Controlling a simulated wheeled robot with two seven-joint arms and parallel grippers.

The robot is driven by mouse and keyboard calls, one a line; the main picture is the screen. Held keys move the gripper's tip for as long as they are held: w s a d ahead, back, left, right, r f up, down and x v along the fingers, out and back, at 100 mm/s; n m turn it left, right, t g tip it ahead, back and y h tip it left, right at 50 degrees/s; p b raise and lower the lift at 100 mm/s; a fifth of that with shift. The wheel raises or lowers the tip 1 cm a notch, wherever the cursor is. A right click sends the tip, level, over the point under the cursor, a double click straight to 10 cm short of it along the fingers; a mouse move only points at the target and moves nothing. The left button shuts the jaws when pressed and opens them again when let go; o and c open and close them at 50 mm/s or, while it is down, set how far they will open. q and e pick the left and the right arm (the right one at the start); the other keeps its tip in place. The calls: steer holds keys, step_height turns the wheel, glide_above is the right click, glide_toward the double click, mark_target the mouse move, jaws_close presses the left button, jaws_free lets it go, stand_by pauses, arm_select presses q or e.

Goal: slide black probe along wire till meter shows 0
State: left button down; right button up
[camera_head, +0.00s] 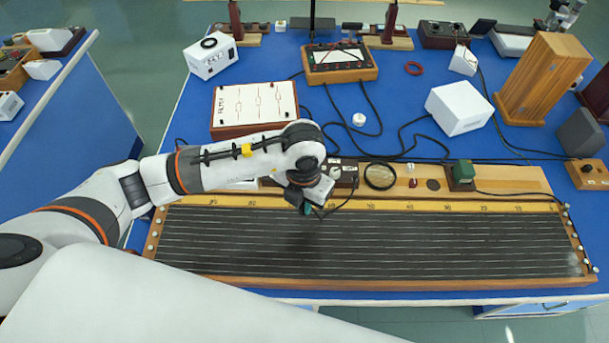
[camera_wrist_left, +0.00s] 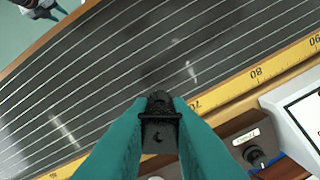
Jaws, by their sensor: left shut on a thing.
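The potentiometer board (camera_head: 420,245) lies along the front of the bench, dark with several pale parallel wires and a yellow scale (camera_head: 420,205). My left gripper (camera_head: 308,208) is over the board's far side, left of the scale's 50 mark. In the left wrist view its teal fingers (camera_wrist_left: 160,118) are shut on the black probe (camera_wrist_left: 160,136), beside the scale near the 70 mark. Whether the probe's tip touches a wire is hidden. A black cable runs from near the gripper toward the back. No meter reading can be made out.
Black cables cross the blue bench top. The board's right part is clear.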

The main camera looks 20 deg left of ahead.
mark_target(303, 212)
arm_select(q)
steer(key=shift+s+f, duration=0.1)
steer(key=shift+f, duration=0.15)
steer(key=shift+s+f, duration=0.15)
steer(key=shift+s+d+f+b, duration=0.15)
steer(key=shift+s+f+b, duration=0.05)
steer(key=shift+f+b, duration=0.7)
step_height(303, 212, down, 2)
steer(key=shift+w+f+b, duration=0.1)
steer(key=shift+f+b, duration=0.15)
steer(key=shift+b, duration=0.5)
steer(key=shift+f+b, duration=0.5)
arm_select(e)
steer(key=shift+w+a+f, duration=0.1)
steer(key=shift+f, duration=0.85)
steer(key=shift+w+a+f, duration=0.1)
steer(key=shift+f, duration=0.8)
arm_select(q)
steer(key=shift+f, duration=0.1)
arm_select(e)
steer(key=shift+s+f, duration=0.1)
steer(key=shift+f, duration=0.1)
arm_select(q)
steer(key=shift+s+f, duration=0.2)
steer(key=shift+s, duration=0.05)
